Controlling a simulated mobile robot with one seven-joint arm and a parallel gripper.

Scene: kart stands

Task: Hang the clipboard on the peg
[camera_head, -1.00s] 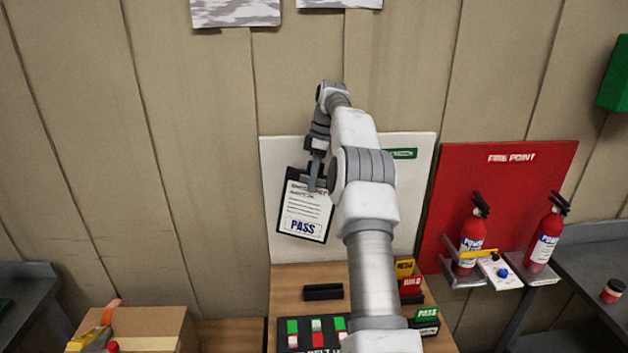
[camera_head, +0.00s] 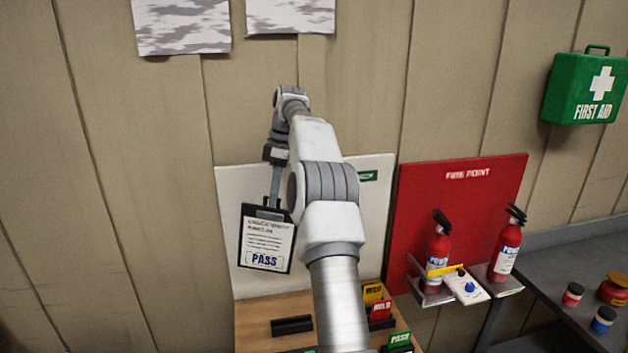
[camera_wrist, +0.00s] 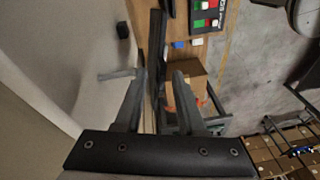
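The clipboard (camera_head: 266,243) is black with a white sheet reading PASS. It hangs nearly upright in front of the white board (camera_head: 228,188) in the head view. In the wrist view the clipboard (camera_wrist: 155,55) shows edge-on as a dark strip. My gripper (camera_head: 271,201) points down at the clipboard's top edge. In the wrist view my gripper's fingers (camera_wrist: 160,76) stand apart on either side of the clipboard, with a gap at the right finger. A pale peg (camera_wrist: 112,74) sticks out from the board, its end near the left finger. Whether the clipboard sits on it is hidden.
A wooden bench (camera_head: 252,312) with a black holder (camera_head: 291,325) and coloured tags (camera_head: 380,309) lies below. The red fire point board (camera_head: 455,200) with two extinguishers stands to the right. A green first aid case (camera_head: 585,88) hangs further right.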

